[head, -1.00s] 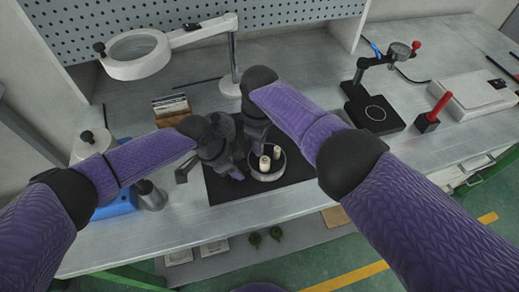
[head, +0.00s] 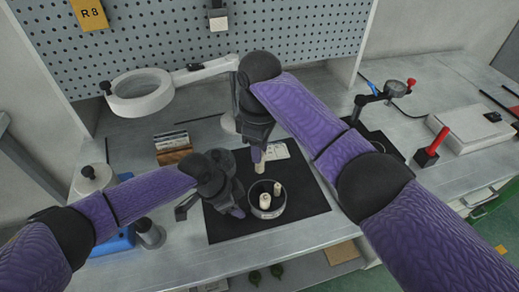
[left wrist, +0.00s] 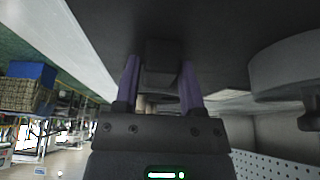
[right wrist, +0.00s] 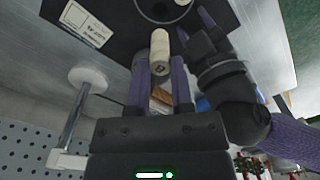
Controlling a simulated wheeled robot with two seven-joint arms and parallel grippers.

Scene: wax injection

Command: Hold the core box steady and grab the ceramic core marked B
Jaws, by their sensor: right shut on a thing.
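The core box (head: 266,212) is a round grey open bowl on the black mat. Two cream cores (head: 265,201) stand inside it. My right gripper (head: 257,152) is shut on a cream ceramic core (head: 260,166), held behind and above the box. My left gripper (head: 238,210) is low at the box's left side. Its purple fingers (left wrist: 160,85) are spread apart in the left wrist view. I cannot tell whether it touches the box.
The black mat (head: 222,228) has free room around the box. A white card (head: 277,150) lies at its back edge. A magnifier lamp (head: 140,92) stands behind left. A dark stand (head: 375,100) and red-handled tool (head: 436,142) are to the right.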

